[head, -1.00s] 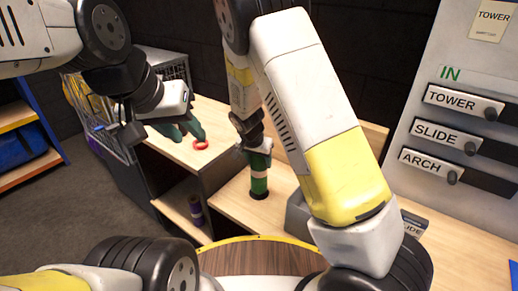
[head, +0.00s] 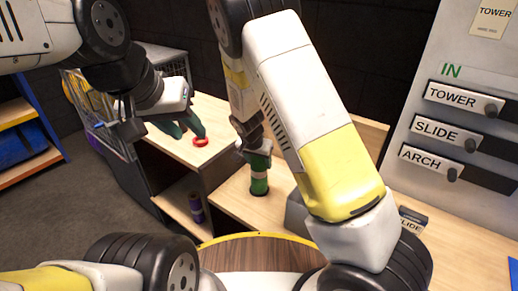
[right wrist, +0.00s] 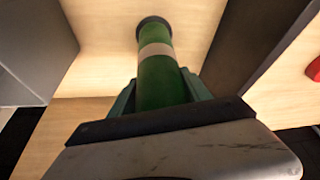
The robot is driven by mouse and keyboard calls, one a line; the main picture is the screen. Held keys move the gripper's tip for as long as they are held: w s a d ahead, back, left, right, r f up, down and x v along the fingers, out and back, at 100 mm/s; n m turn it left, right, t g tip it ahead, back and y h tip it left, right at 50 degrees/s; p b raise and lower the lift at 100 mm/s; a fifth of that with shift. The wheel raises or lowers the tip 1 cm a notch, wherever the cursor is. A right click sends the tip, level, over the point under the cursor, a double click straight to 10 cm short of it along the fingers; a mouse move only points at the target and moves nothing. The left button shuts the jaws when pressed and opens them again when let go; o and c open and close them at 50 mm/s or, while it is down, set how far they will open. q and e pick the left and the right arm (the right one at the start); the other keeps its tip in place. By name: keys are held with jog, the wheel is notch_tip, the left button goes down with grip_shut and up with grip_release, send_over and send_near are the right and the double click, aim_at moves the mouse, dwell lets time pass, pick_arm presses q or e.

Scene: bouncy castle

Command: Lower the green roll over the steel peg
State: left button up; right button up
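The green roll (head: 259,186) with a pale band stands upright at the wooden worktop, its lower end at a dark round rim. My right gripper (head: 258,160) is around its upper part. In the right wrist view the roll (right wrist: 162,82) lies between the two teal fingers (right wrist: 160,92), which appear shut on it. The dark rim (right wrist: 153,24) surrounds its far end; I cannot tell whether it is part of the roll or a base. The steel peg is not visible. My left gripper (head: 188,127) is open and empty, near a red ring.
The red ring (head: 200,142) lies on the left worktop. A purple roll (head: 196,207) stands on the shelf below. A grey block (head: 296,212) is right of the green roll.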

jog(key=o, duration=0.5)
jog(key=v, duration=0.8)
jog(key=shift+d, duration=0.1)
jog(key=s+d+r+n+y, duration=0.1)
jog(key=s+d+r+y, duration=0.1)
jog(key=s+d+r, duration=0.4)
jog(key=s+d+r+y, duration=0.1)
jog(key=s+d+r, duration=0.2)
jog(key=r, duration=0.6)
jog(key=s+d+r+n, duration=0.1)
jog(key=s+d+r, duration=0.1)
jog(key=s, duration=0.3)
jog(key=s+d+r+n+t, duration=0.1)
jog(key=s+d+r, duration=0.1)
jog(key=s+r, duration=0.1)
jog(key=s+d+r+n+t, duration=0.1)
jog(key=s+d+r, duration=0.1)
jog(key=s, duration=0.4)
jog(key=shift+s+d+r+n+y, duration=0.1)
jog(key=shift+s+r+n+y, duration=0.2)
jog(key=shift+r+n+y, duration=0.15)
